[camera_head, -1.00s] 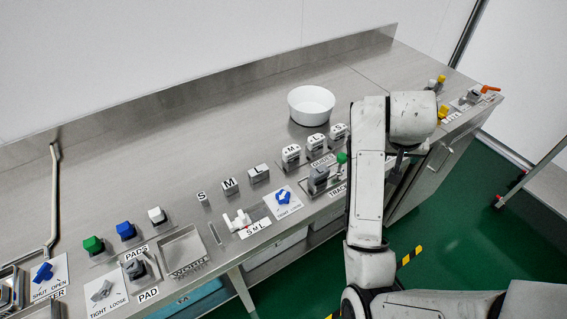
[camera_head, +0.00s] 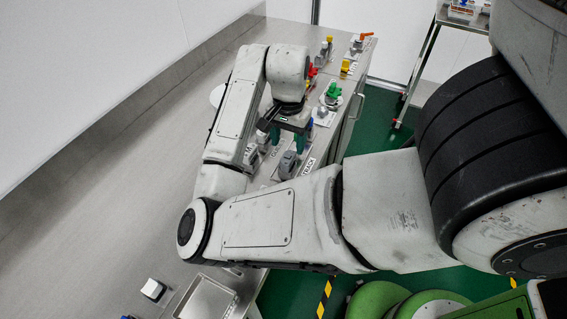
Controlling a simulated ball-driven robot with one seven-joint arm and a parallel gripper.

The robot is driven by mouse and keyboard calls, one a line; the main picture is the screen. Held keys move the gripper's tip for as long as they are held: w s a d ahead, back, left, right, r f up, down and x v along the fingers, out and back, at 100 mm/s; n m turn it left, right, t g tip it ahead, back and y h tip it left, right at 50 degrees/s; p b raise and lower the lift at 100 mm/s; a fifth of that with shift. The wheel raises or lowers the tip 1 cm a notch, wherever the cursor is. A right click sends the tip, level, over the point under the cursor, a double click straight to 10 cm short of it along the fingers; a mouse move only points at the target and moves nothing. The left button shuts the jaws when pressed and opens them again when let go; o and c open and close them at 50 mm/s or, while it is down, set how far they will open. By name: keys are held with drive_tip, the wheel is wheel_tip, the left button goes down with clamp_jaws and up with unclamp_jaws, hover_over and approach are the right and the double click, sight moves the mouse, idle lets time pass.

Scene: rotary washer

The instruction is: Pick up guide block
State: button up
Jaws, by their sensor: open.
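Small grey-white guide blocks (camera_head: 250,153) stand in a row on the steel counter beside the GUIDE label. One shows an M on its front, and the others are largely hidden by my arm and gripper. My gripper (camera_head: 288,143) hangs over this part of the counter, pointing down. Its two fingers are apart, with nothing visible between them. I cannot tell whether a finger touches a block. A grey clamp-like part (camera_head: 288,165) stands just in front of the gripper by the TRACK label.
A green-handled fixture (camera_head: 332,93) and red and yellow parts stand beyond my gripper. A white bowl (camera_head: 216,95) is mostly hidden behind my arm. An empty metal tray (camera_head: 208,299) and a white-topped block (camera_head: 153,289) are near. The counter's left side is clear.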

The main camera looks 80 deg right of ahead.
sight(287, 157)
drive_tip(key=shift+w+f+b, duration=0.1)
drive_tip(key=shift+f+b, duration=0.55)
drive_tip(key=shift+f, duration=2.7)
drive_tip(key=shift+c, duration=0.2)
clamp_jaws()
